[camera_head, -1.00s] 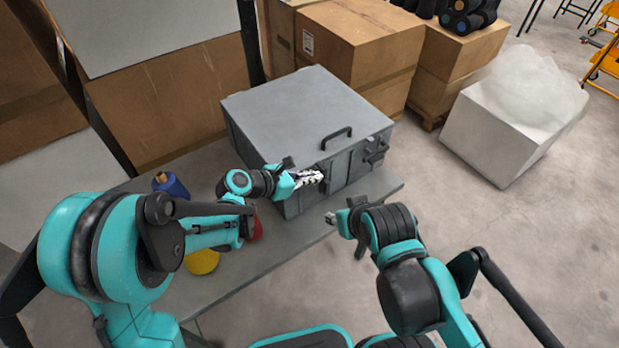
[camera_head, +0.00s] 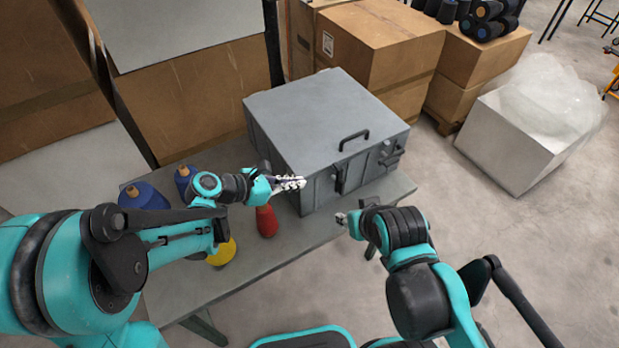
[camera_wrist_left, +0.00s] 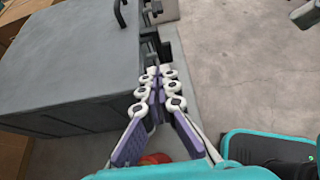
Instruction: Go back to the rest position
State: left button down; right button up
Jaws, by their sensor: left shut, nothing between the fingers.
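My left gripper (camera_head: 290,183) is shut and empty, at the front left corner of a closed grey metal box (camera_head: 322,118). In the left wrist view the left gripper (camera_wrist_left: 158,78) has its white and purple fingers together, and the box (camera_wrist_left: 70,65) fills the left side. I cannot tell whether the fingers touch the box. My right gripper (camera_head: 342,218) hangs in front of the table, to the right of the left gripper. It is small and partly behind its own wrist, so its jaw state does not show.
The box stands on a grey table (camera_head: 262,255). A red cone (camera_head: 267,222), a yellow cone (camera_head: 224,254) and blue cones (camera_head: 143,197) stand near my left arm. Cardboard boxes (camera_head: 385,45) are behind.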

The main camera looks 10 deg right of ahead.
pick_arm(q)
jog(key=shift+s+a+r, duration=0.2)
jog(key=shift+a+r, duration=0.1)
jog(key=shift+a, duration=0.2)
jog(key=s+a+r+m+t+y, duration=0.1)
jog(key=s+a+m+y, duration=0.4)
jog(key=a+m, duration=0.6)
jog(key=s+a+r+m+t+y, duration=0.2)
jog(key=s+a+m+y, duration=0.4)
jog(key=s+a+m, duration=0.3)
jog(key=a+m, duration=0.2)
jog(key=a, duration=0.1)
jog(key=shift+s+a+r, duration=0.2)
jog(key=shift+s+r, duration=0.05)
jog(key=shift+r, duration=0.15)
